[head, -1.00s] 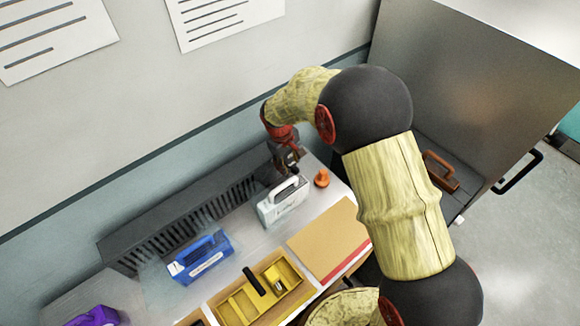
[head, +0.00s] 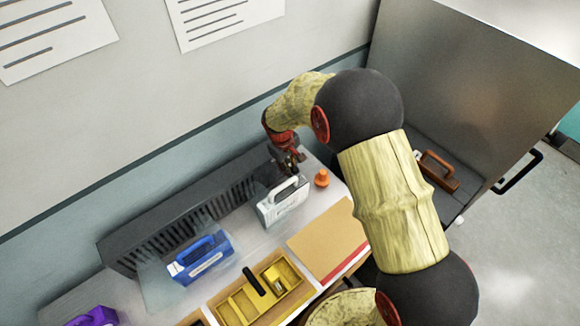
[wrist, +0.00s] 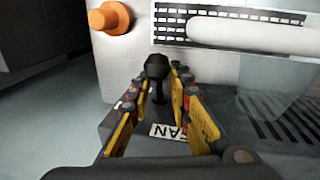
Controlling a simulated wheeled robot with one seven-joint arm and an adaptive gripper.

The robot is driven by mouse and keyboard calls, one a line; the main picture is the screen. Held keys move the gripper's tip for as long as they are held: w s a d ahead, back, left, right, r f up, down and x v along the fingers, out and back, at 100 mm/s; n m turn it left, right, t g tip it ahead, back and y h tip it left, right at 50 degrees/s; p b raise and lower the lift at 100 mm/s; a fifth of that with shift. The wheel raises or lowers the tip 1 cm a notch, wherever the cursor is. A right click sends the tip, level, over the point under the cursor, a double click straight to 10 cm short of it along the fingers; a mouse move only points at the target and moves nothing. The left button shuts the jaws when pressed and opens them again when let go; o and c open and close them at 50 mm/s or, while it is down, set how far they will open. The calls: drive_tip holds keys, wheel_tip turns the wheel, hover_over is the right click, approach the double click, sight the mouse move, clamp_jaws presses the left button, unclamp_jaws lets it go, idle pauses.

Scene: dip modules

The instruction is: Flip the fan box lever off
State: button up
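The fan box (wrist: 220,138) is a dark grey box with a white "FAN" label (wrist: 168,131) in the wrist view. Its lever (wrist: 156,68) has a round black knob on a short dark stem and stands up from the box. My gripper (wrist: 160,88) has its yellow-padded fingers apart, one on each side of the lever; I cannot tell whether either touches it. In the head view my gripper (head: 294,163) is at the right end of the dark slotted vent (head: 190,220), behind the white case. The fan box and lever are mostly hidden there.
A white case with a handle (head: 283,204) stands close in front of my gripper. An orange knob-shaped piece (head: 321,178) is to its right. A blue case (head: 200,259), a yellow tray (head: 235,306) and a tan board (head: 325,240) occupy the bench. The wall is behind.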

clamp_jaws()
drive_tip(key=shift+w+r, duration=0.15)
drive_tip(key=shift+w, duration=0.1)
